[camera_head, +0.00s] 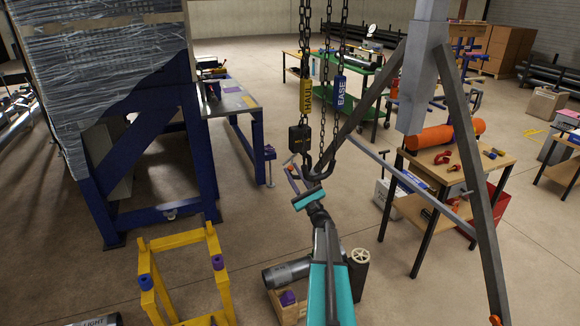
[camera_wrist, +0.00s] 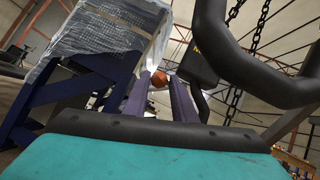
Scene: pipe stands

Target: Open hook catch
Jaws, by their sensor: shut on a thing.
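A black hook (camera_head: 322,168) hangs at the bottom of the chains, under a dark block (camera_head: 300,139). In the wrist view the hook (camera_wrist: 275,98) curves large and close across the right side. My gripper (camera_head: 293,171) is just left of the hook. Its two purple fingers in the wrist view (camera_wrist: 159,84) are closed on a small orange-red knob (camera_wrist: 158,77). Whether this knob belongs to the hook's catch I cannot tell. The catch itself is not clearly visible, and the knob's far side is hidden.
A yellow HAUL tag (camera_head: 306,95) and a blue EASE tag (camera_head: 339,90) hang on the chains. A grey stand leg (camera_head: 474,180) is at right, beside a wooden table (camera_head: 455,165). A yellow frame (camera_head: 180,240) stands at lower left, near a blue stand (camera_head: 150,150) with a wrapped load.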

